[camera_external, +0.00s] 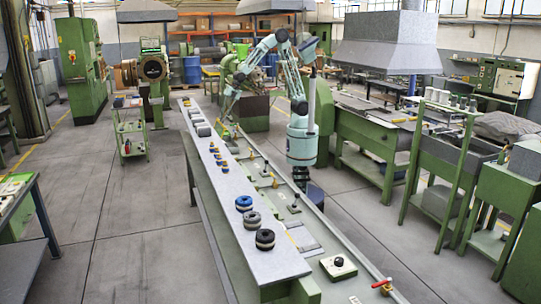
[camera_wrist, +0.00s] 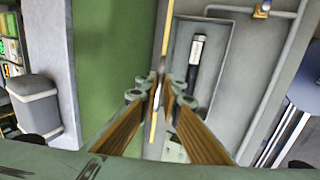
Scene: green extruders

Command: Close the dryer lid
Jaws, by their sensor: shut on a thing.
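In the wrist view my gripper (camera_wrist: 160,92) has its fingers closed together around a thin tan strip (camera_wrist: 165,35), which runs up the picture and also shows below the fingertips. I cannot tell whether this strip is the edge of the dryer lid. In the external view my arm reaches up and then down to the left, and my gripper (camera_external: 229,106) is small near the far part of the long bench. A green machine with a dark brown box-like front (camera_external: 254,112) stands just behind it. I cannot make out the dryer or its lid for certain.
The long grey bench top (camera_external: 228,176) carries several spools, including a blue one (camera_external: 243,203) and a black one (camera_external: 265,239). A grey tray (camera_wrist: 207,40) with a dark cylindrical part lies right of my fingers in the wrist view. The left floor is largely clear.

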